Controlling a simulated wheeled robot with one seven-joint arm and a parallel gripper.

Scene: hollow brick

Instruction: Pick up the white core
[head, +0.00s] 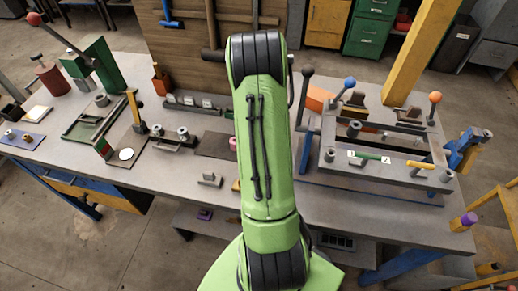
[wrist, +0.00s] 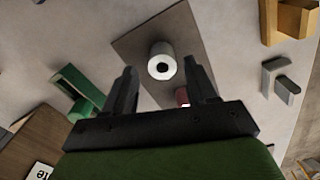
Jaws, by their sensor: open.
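The white core (wrist: 161,60) is a short pale cylinder with a dark hole in its end. In the wrist view it is on a brown plate (wrist: 190,30), near the plate's middle. My gripper (wrist: 160,68) is open, with one dark finger to each side of the core in the picture. I cannot tell how far the fingertips are from it. In the head view the brown plate (head: 214,146) is partly hidden by my green arm, and I cannot make out the core or my gripper there.
A reddish piece (wrist: 182,96) is on the plate near the right finger. A green holder (wrist: 82,92) lies left, a grey angled block (wrist: 280,80) and a tan bracket (wrist: 290,20) right. In the head view a grey fixture frame (head: 385,172) with upright knobbed levers stands right of my arm.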

